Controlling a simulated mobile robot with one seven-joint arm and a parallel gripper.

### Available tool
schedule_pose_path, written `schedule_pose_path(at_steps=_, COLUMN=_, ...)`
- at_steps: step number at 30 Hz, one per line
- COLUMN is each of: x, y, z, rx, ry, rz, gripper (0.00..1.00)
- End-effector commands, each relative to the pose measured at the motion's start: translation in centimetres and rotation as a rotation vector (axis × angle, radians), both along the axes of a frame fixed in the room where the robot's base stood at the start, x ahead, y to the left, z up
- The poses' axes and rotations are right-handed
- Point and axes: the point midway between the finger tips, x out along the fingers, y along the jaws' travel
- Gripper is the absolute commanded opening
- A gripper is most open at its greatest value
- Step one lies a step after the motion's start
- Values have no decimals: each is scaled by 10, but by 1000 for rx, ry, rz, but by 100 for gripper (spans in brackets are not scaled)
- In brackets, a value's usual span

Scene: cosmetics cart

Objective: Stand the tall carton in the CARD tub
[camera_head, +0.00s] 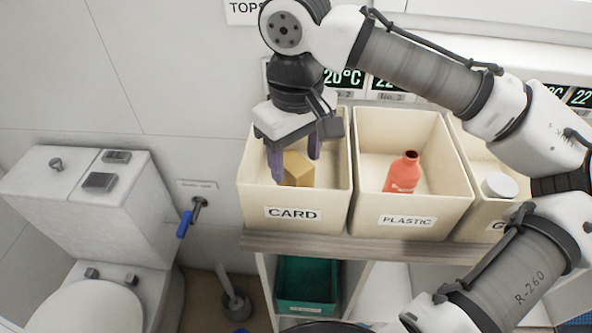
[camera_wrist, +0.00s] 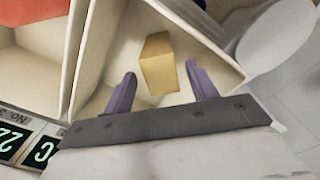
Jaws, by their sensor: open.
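The tall carton (camera_head: 298,170) is a plain yellow-tan box inside the cream CARD tub (camera_head: 293,226). My gripper (camera_head: 296,166) is above and partly inside that tub, with its two purple fingers spread. In the wrist view, the carton (camera_wrist: 158,64) lies beyond and between the fingertips (camera_wrist: 160,82), with gaps on both sides. The gripper is open and holds nothing. The carton looks roughly upright in the head view, but its base is hidden by the tub's front wall.
The PLASTIC tub (camera_head: 408,234) to the right holds a red bottle (camera_head: 403,174). A third tub (camera_head: 487,216) holds a white-lidded item (camera_head: 499,186). The tubs stand on a wooden-edged shelf (camera_head: 345,244). A toilet (camera_head: 95,220) and a blue-handled valve (camera_head: 187,220) are at left.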

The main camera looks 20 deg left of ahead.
Motion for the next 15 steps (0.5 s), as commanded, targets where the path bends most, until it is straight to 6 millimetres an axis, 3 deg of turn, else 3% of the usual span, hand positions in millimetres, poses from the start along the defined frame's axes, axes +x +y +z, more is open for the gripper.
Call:
schedule_pose_path(at_steps=6, x=0, y=1, z=46, rx=2, ry=-1, rz=1, gripper=57)
schedule_pose_path(at_steps=15, x=0, y=0, z=74, rx=1, ry=1, rz=1, gripper=57)
